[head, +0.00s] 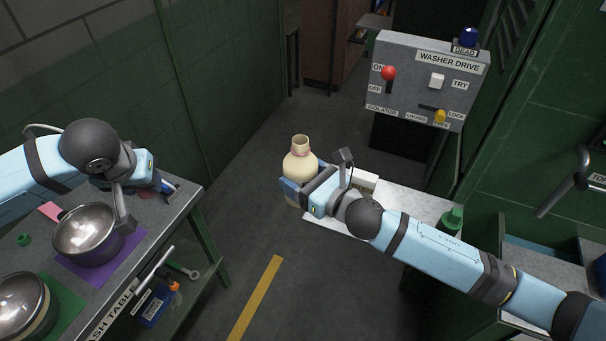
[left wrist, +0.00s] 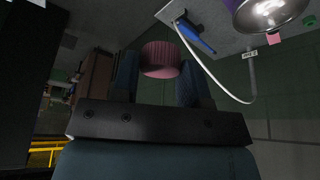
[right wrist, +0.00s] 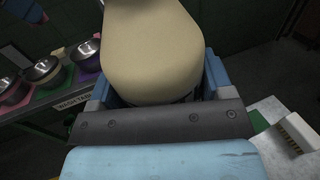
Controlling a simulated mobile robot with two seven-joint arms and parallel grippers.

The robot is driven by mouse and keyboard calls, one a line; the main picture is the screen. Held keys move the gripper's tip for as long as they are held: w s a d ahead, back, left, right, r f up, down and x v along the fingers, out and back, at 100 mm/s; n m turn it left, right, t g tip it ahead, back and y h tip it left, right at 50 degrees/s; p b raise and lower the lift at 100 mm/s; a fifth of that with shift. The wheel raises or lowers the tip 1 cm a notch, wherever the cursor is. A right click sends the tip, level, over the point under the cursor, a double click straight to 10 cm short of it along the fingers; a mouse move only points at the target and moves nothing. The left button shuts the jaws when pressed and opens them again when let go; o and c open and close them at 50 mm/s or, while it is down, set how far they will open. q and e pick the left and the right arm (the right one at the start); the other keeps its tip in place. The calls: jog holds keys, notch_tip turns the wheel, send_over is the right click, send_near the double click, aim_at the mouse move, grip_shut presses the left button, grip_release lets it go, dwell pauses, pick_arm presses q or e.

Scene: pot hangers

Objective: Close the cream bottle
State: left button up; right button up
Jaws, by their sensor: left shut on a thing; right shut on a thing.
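The cream bottle (head: 299,166) is upright above the floor between the two tables, its narrow neck uncapped. My right gripper (head: 304,187) is shut around the bottle's body from the right. The body also fills the top of the right wrist view (right wrist: 152,45). My left gripper (left wrist: 159,82) is shut on a ribbed pink cap (left wrist: 160,58), which is well apart from the bottle. In the head view the left arm is over the wash table at left, and its fingers and the cap are mostly hidden.
The wash table (head: 195,200) at left carries metal bowls (head: 86,233) on coloured mats and a blue-handled tool (left wrist: 194,35). A washer drive panel (head: 428,80) stands behind. The floor between is clear.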

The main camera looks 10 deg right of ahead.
pick_arm(q)
jog(key=w+d+r, duration=0.2)
jog(key=d+r, duration=0.1)
jog(key=d, duration=0.5)
jog(key=w+d+r, duration=0.2)
jog(key=d+r, duration=0.1)
jog(key=d, duration=0.4)
notch_tip(320, 180, up, 7)
send_over(300, 139)
jog(key=shift+s, duration=0.4)
jog(key=shift+f, duration=0.1)
jog(key=shift+f, duration=1.9)
jog(key=shift+r, duration=0.1)
jog(key=shift+f, duration=0.9)
jog(key=shift+f, duration=0.5)
